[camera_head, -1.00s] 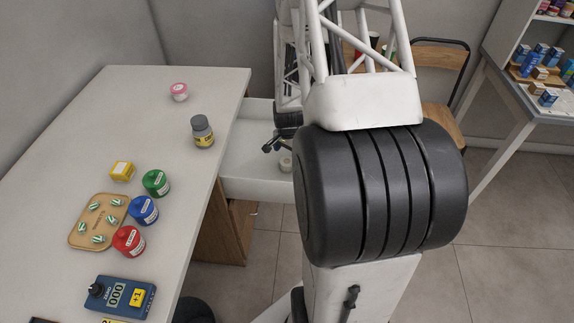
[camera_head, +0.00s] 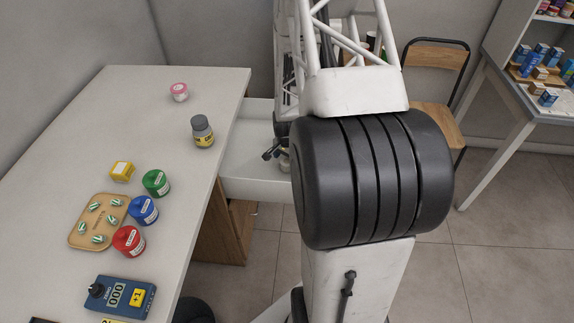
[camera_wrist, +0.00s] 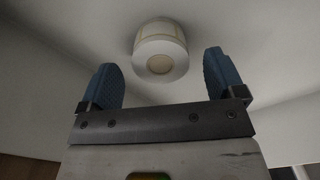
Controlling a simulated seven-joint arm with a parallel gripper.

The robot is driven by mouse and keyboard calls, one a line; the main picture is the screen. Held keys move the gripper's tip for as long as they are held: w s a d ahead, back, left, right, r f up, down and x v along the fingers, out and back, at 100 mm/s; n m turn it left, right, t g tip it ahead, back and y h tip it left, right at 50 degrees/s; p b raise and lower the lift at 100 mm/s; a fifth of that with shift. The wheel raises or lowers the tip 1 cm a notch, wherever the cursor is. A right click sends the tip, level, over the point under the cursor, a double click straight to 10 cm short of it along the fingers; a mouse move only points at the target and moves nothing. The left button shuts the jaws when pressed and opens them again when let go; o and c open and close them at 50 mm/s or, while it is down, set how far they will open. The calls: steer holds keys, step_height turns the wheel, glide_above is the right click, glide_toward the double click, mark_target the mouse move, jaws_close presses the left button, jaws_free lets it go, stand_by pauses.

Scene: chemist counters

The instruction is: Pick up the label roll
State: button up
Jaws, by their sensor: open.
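The label roll (camera_wrist: 161,50) is a short cream-white cylinder with a round tan core facing the camera. In the wrist view it lies on a pale surface, just beyond and between the two blue fingers of my gripper (camera_wrist: 165,80). The fingers are spread wide, with nothing between their pads. In the head view my gripper (camera_head: 270,151) is over the open white drawer (camera_head: 245,178). A small part of the roll (camera_head: 285,166) shows beside it, with the rest hidden behind my arm.
The counter (camera_head: 150,90) to the left holds a pink-lidded jar (camera_head: 179,92), a grey bottle (camera_head: 202,132), a yellow box (camera_head: 122,171), green, blue and red containers, a wooden tray (camera_head: 76,240) and a blue counter device (camera_head: 120,297). A chair (camera_head: 436,100) stands behind my arm.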

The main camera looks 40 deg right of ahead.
mark_target(287, 161)
steer(key=shift+f, duration=1.35)
steer(key=c, duration=1)
steer(key=shift+r, duration=0.2)
steer(key=shift+c, duration=0.2)
steer(key=shift+r, duration=4.85)
